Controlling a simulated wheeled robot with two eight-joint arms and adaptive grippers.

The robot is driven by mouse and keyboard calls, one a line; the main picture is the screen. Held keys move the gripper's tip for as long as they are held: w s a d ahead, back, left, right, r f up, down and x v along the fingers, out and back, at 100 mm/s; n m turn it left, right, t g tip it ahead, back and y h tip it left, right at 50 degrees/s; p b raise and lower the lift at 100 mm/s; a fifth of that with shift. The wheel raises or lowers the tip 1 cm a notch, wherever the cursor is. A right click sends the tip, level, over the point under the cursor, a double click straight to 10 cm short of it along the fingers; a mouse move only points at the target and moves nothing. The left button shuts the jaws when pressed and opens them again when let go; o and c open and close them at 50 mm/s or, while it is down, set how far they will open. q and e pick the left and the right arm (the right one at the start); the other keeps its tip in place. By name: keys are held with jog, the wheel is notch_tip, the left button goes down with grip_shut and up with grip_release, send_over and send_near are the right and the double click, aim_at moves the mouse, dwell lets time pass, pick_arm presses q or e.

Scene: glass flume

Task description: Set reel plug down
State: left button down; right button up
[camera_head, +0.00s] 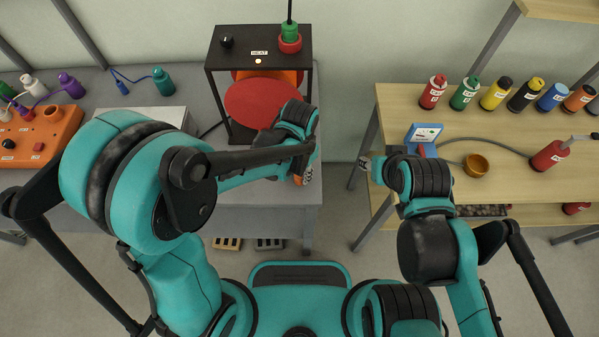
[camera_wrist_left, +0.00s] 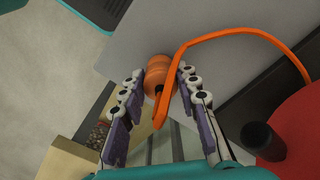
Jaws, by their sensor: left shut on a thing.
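The reel plug (camera_wrist_left: 159,76) is an orange ribbed plug with an orange cable curving away to the right in the left wrist view. My left gripper (camera_wrist_left: 158,92) is shut on it, one finger on each side. The plug is above or at the edge of the grey bench; contact with the bench top cannot be told. In the head view my left arm hides most of the plug and gripper. The reel (camera_head: 262,104) has a red disc and orange parts inside the black frame. My right gripper (camera_head: 357,174) is near the wooden table's left edge, its jaws unclear.
The grey bench (camera_head: 270,193) carries the black frame (camera_head: 308,92) with the reel, plus an orange box (camera_head: 50,135) at far left. The wooden table (camera_head: 510,180) holds several labelled bottles and an orange bowl (camera_head: 475,165). A gap of floor separates bench and table.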

pick_arm(q)
jog(key=shift+f, duration=0.15)
jog(key=c, duration=1.1)
grip_release()
